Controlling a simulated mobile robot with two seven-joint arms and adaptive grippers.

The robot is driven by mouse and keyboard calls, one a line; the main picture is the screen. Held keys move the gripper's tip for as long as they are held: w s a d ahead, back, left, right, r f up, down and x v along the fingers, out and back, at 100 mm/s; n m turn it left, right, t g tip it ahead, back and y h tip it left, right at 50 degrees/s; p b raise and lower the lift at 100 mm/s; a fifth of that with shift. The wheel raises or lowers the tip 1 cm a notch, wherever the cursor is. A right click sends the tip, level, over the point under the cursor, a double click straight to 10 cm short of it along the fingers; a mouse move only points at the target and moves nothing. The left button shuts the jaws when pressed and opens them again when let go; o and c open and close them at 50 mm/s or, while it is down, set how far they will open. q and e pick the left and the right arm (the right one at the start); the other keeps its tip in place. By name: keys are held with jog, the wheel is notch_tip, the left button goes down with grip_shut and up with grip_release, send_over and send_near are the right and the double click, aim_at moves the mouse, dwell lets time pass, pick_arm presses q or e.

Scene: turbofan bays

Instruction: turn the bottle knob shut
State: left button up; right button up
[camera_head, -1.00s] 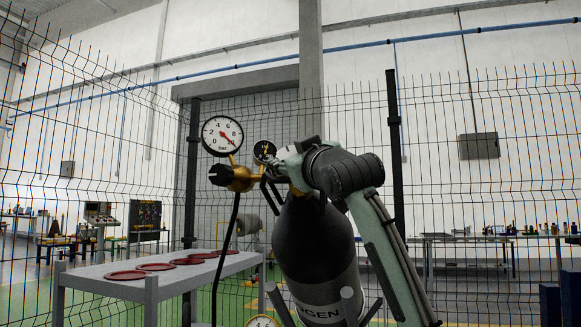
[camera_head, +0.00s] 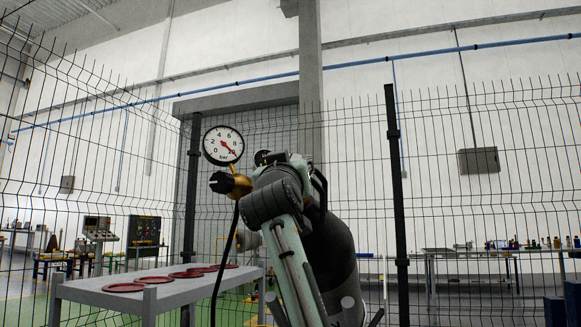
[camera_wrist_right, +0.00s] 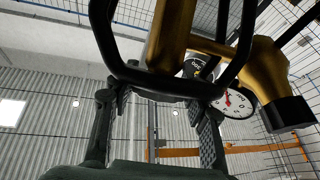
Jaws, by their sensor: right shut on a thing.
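The dark gas bottle (camera_head: 338,255) stands tilted in the head view, partly behind my right arm. My right gripper lies hidden behind its own wrist at the bottle's top in that view. In the right wrist view my right gripper (camera_wrist_right: 163,118) has its two fingers on either side of the near edge of a black curved rim, which I take as the bottle knob (camera_wrist_right: 165,88). It is shut on this rim. A brass valve body (camera_wrist_right: 172,35) shows behind the rim. My left gripper is not in view.
A brass regulator (camera_head: 240,186) with a round gauge (camera_head: 223,146) sits just left of my right wrist, and a black hose hangs from it. A grey table (camera_head: 165,288) with several red rings stands at left. A wire fence runs behind.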

jog(key=o, duration=1.2)
jog(key=v, duration=1.2)
